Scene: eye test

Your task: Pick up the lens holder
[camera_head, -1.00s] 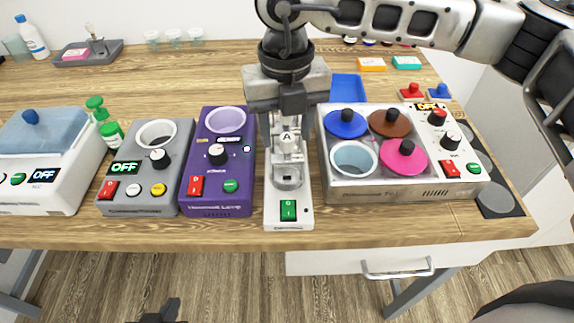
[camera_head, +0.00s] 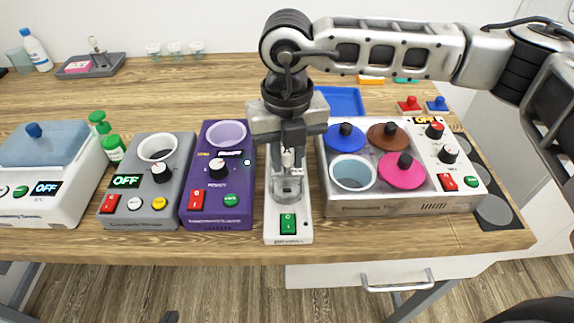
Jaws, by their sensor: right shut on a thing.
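My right gripper (camera_head: 288,155) hangs over the slim white device (camera_head: 292,228) with a green button, in the middle of the table. Its fingers are around a small pale upright piece (camera_head: 287,158), which looks like the lens holder, and are shut on it. The piece sits above a clear cup-like part (camera_head: 287,189) of the device; whether they touch is hard to tell. The gripper hides the back of the device. A dark tip of my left gripper (camera_head: 170,317) barely shows at the bottom edge; its fingers cannot be made out.
A purple device (camera_head: 217,203) and a grey device (camera_head: 148,203) stand close on the left. A wide box (camera_head: 400,203) with coloured lids stands close on the right. A blue tray (camera_head: 342,101) lies behind.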

